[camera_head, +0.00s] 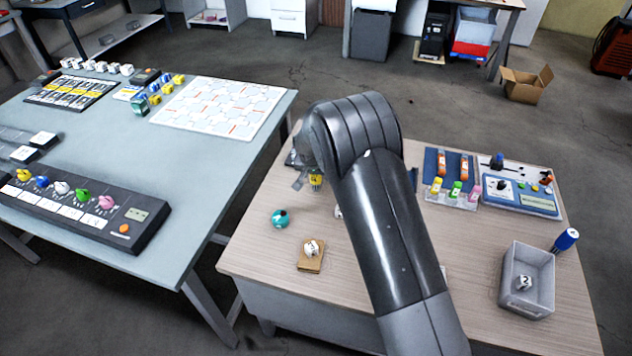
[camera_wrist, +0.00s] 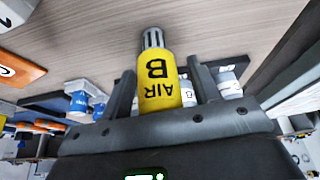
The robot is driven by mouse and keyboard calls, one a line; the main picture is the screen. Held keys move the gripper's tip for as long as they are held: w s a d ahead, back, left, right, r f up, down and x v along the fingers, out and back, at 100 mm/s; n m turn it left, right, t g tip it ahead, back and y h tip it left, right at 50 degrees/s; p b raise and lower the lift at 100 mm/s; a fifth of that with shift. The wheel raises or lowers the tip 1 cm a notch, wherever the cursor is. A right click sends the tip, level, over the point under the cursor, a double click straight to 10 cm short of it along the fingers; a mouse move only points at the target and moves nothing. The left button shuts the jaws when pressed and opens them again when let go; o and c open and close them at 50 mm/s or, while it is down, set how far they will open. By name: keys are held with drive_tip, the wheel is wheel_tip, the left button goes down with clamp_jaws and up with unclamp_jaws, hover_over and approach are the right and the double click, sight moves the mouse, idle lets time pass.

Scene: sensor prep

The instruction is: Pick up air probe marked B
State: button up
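The yellow air probe marked B (camera_wrist: 160,85) shows in the wrist view, with the lettering AIR and B upside down and a silver slotted tip. It is between the two fingers of my gripper (camera_wrist: 163,75), and its far end is hidden behind the gripper body. The left finger looks against or very near the probe; a narrow gap seems to show at the right finger, so a firm hold cannot be told. In the head view a small yellow piece of the probe (camera_head: 316,180) shows beside my gripper (camera_head: 304,176), above the wooden table, partly behind my arm.
On the wooden table (camera_head: 255,235) are a teal round item (camera_head: 280,219), a brown block with a white piece (camera_head: 311,256), a grey bin (camera_head: 512,285), a blue cylinder (camera_head: 565,240) and a blue tray (camera_head: 431,163). A grey-blue table (camera_head: 175,195) stands left.

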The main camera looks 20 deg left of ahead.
drive_tip(key=c, duration=1)
drive_tip(key=shift+r, duration=0.1)
